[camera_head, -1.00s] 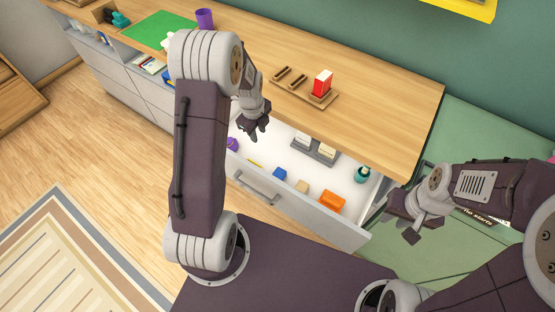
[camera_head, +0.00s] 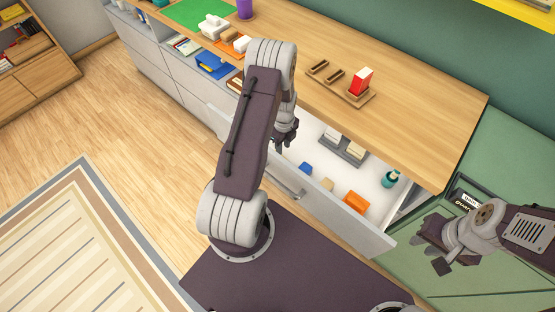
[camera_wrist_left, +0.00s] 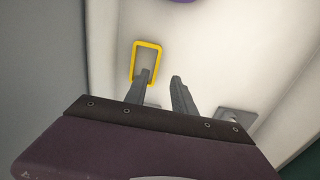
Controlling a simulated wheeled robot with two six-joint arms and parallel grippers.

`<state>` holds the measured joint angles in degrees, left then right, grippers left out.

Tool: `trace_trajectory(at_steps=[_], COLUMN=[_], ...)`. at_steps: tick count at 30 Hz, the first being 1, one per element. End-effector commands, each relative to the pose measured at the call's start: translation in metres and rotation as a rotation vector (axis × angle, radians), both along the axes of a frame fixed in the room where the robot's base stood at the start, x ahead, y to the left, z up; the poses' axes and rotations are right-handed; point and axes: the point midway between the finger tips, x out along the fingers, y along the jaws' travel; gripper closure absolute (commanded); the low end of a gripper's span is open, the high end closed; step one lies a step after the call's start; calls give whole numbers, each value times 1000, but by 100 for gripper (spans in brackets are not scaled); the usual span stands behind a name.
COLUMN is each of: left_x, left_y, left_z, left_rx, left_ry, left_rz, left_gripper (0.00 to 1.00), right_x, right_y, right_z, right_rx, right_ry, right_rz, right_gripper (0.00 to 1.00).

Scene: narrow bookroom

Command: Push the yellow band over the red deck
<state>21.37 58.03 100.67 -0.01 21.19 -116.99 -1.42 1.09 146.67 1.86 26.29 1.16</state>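The yellow band (camera_wrist_left: 148,43) is a thin rectangular loop lying on the white drawer floor in the left wrist view. My left gripper (camera_wrist_left: 161,75) is open above the drawer. Its left fingertip overlaps the band's lower part in the picture; I cannot tell if they touch. In the head view my left gripper (camera_head: 284,143) hangs over the open drawer, and the band is hidden. The red deck (camera_head: 361,82) stands upright, with a white side, in a slot of a wooden holder (camera_head: 356,101) on the counter. My right gripper (camera_head: 431,254) looks open and empty, right of the drawer.
The open drawer (camera_head: 361,230) also holds a grey tray (camera_head: 342,147), an orange block (camera_head: 356,202), a blue block (camera_head: 305,168), a beige block (camera_head: 327,185) and a teal bottle (camera_head: 390,179). A purple thing (camera_wrist_left: 181,1) shows in the wrist view. Counter right of the holder is clear.

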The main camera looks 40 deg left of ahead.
Motion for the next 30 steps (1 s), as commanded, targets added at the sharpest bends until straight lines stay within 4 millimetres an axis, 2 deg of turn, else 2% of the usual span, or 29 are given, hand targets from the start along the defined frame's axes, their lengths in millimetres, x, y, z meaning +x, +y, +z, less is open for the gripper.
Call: trace_trajectory(at_steps=[6,9,15,16,18,19,30], left_x=[-8,-7,-7,-7,-7,-7,-7], left_y=[-3,-3,-2,-2,-2,-2,-2], left_z=[-39,-47,-47,-47,-47,-47,-43], left_rx=[-2,-1,-1,-1,-1,-1,0], left_ry=[4,2,1,1,1,1,1], left_rz=[0,0,0,0,0,0,0], left_gripper=[69,69,69,75,94,100,100], right_x=[0,0,0,0,0,0,0], right_y=[0,0,0,0,0,0,0], right_z=[-1,-1,-1,-1,-1,-1,-1], right_rx=[0,0,0,0,0,0,0], right_ry=[0,0,0,0,0,0,0], right_rz=[0,0,0,0,0,0,0], right_gripper=[73,73,73,73,73,73,73])
